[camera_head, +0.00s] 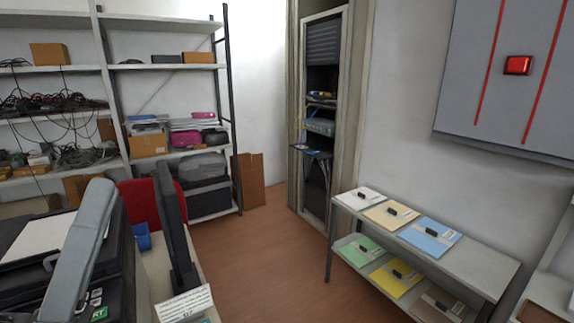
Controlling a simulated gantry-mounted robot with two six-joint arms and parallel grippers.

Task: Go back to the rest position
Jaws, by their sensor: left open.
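A dark printer-like machine (118,270) stands at the lower left, with small buttons and a green label on its front. A long grey part (88,240) rises at a slant in front of it; I cannot tell whether it belongs to the machine or to my arm. I can make out no gripper fingers in this view, and no gripper holding anything. Flat folders or packs in white (358,198), tan (391,214) and blue (430,238) lie on the right shelf's top board, each with a small black item on it. I cannot tell whether these are toner cartridges.
A dark upright screen (173,225), a blue cup (142,238) and a white card (184,303) are on the left desk. Loaded storage shelves (175,63) and an open equipment rack (320,120) stand behind. The brown floor (265,255) between desk and right shelf (470,270) is clear.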

